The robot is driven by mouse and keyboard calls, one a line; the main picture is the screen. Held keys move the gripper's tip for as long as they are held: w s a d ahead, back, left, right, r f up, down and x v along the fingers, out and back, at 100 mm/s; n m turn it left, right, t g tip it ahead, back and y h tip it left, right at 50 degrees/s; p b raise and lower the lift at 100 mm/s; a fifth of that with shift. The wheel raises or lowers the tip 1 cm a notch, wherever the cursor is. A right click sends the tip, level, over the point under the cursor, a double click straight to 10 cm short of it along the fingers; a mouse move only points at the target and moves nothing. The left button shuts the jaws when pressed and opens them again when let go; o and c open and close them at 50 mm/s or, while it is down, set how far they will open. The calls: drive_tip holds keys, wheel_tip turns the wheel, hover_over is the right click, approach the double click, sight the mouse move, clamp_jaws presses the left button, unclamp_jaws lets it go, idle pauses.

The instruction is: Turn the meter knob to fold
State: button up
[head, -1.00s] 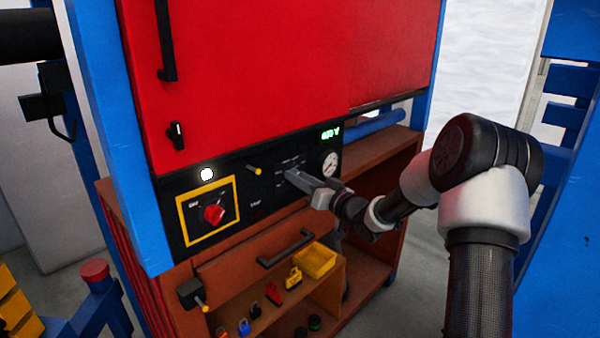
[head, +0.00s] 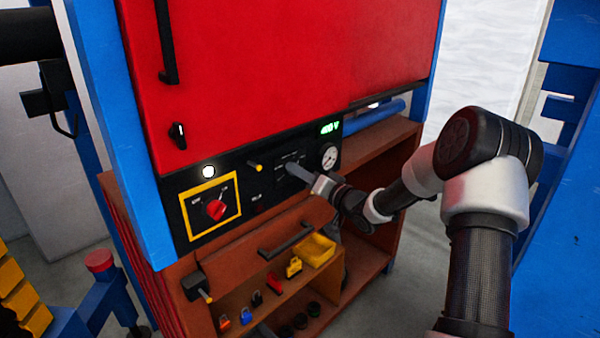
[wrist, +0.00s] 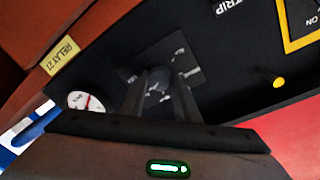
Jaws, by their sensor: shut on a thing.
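The meter knob (wrist: 157,84) is a small dark grey knob on a dark square plate (wrist: 180,52) with white marks too blurred to read. My gripper (wrist: 160,98) points straight at the panel, with one finger on each side of the knob and shut on it. In the head view my gripper (head: 293,174) meets the black control panel (head: 262,200) left of the round gauge and hides the knob. Which mark the knob points to cannot be told.
A green-lit voltage display (head: 330,128) and a round white gauge (head: 329,155) are close to my gripper. A yellow peg (head: 256,167) and a red rotary switch (head: 216,209) in a yellow frame are to the left. A shelf with padlocks and a yellow bin (head: 316,250) lies below.

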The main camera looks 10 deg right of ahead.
drive_tip(key=o, duration=1)
drive_tip(key=shift+o, duration=0.2)
drive_tip(key=b+v, duration=0.1)
drive_tip(key=v, duration=1.6)
drive_tip(key=shift+s+d+b, duration=0.15)
drive_tip(key=shift+s+b, duration=0.1)
drive_tip(key=shift+b, duration=0.1)
drive_tip(key=shift+w, duration=0.1)
